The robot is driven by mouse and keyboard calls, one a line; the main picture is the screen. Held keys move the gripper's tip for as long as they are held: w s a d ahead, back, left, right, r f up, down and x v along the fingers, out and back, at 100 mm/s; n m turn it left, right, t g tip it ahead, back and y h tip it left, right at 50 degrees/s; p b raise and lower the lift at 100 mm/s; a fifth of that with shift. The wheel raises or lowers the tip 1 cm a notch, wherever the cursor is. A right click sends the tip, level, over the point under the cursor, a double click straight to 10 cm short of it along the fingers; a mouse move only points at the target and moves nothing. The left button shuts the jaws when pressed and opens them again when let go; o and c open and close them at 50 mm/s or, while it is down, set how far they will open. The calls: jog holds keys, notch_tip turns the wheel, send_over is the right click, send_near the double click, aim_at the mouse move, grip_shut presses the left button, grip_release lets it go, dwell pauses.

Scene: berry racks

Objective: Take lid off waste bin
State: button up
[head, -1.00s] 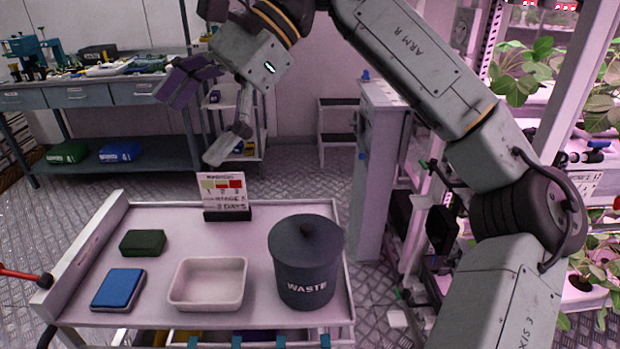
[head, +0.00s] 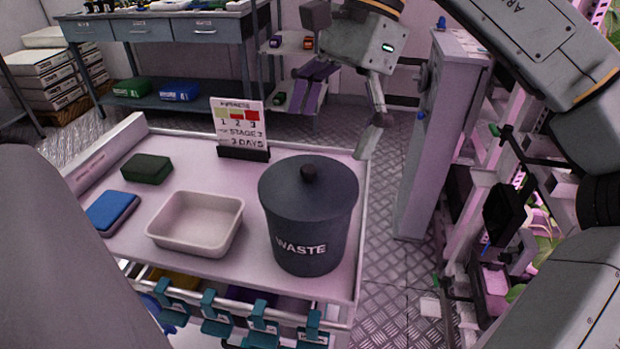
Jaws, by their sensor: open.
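The dark grey waste bin (head: 308,240) stands upright at the right end of the white cart top, with WASTE printed on its front. My gripper (head: 345,125) is open and empty, above and beyond the bin, pointing down.
On the cart (head: 180,258), a white tray (head: 160,236), a blue pad (head: 112,211), a dark green block (head: 147,168) and a ripeness sign (head: 239,128) stand left of the bin. Teal clips (head: 215,314) line the front rail. A pale cabinet (head: 438,130) stands at the right.

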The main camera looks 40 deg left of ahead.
aim_at(314, 166)
jog(key=shift+p+x, duration=0.3)
jog(key=shift+x, duration=2.45)
jog(key=shift+s, duration=0.1)
jog(key=shift+c, duration=0.5)
jog(key=c, duration=1.5)
